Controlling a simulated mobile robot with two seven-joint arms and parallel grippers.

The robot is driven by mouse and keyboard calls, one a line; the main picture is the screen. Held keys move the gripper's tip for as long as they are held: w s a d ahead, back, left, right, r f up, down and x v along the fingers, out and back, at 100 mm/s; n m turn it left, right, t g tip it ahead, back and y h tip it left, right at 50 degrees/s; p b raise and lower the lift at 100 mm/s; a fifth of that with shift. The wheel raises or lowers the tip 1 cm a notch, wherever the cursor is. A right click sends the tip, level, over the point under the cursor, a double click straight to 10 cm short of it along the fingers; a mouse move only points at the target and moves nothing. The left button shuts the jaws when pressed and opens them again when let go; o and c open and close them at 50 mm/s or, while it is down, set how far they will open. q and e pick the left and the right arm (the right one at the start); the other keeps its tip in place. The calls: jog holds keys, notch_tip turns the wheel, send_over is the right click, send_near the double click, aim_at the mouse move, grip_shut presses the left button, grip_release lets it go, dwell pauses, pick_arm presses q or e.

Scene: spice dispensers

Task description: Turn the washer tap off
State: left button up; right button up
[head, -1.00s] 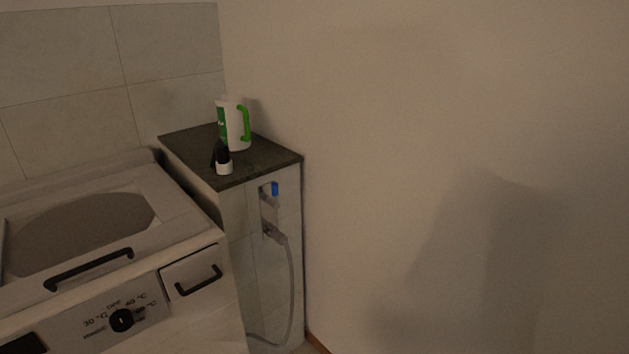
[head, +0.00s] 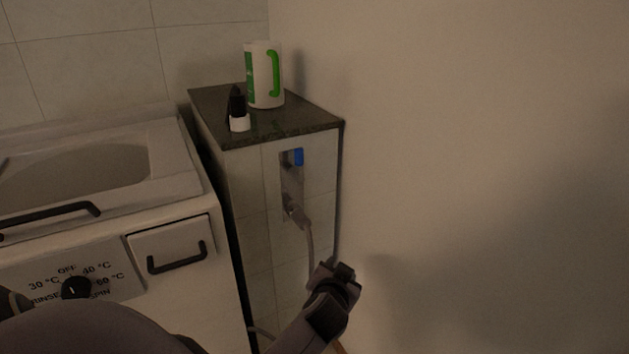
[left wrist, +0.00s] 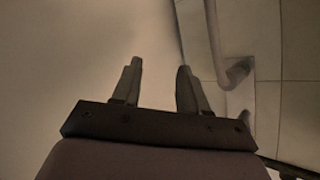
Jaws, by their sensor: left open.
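The washer tap has a blue handle (head: 298,157) on a metal plate (head: 289,168), high on the tiled front of the narrow cabinet in the head view. Below it, a grey hose (head: 311,240) hangs from a metal fitting (head: 295,210). My left gripper (head: 341,274) is below and right of the handle, apart from it, and overlaps the lower hose in the picture. In the left wrist view its two fingers (left wrist: 159,70) are spread with nothing between them. A curved pipe or hose (left wrist: 238,73) shows right of them; the blue handle cannot be made out there. My right gripper is not in view.
A washing machine (head: 175,247) with a dial (head: 76,287) stands left of the cabinet. A white and green jug (head: 262,90) and a small black and white bottle (head: 238,110) stand on the dark cabinet top (head: 300,122). A bare wall (head: 480,130) closes the right side.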

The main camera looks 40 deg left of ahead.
pick_arm(q)
jog(key=w+a+r+n+g+y+b, duration=0.2)
jog(key=w+a+r+n+y+b, duration=0.5)
jog(key=r+b, duration=0.25)
jog(key=n+g+y+b, duration=0.5)
jog(key=n+g+b, duration=0.1)
jog(key=n+b, duration=0.15)
send_near(301, 160)
jog(key=s+x, duration=0.1)
jog(key=x, duration=0.3)
jog(key=shift+w+n, duration=0.35)
jog(key=shift+w, duration=0.2)
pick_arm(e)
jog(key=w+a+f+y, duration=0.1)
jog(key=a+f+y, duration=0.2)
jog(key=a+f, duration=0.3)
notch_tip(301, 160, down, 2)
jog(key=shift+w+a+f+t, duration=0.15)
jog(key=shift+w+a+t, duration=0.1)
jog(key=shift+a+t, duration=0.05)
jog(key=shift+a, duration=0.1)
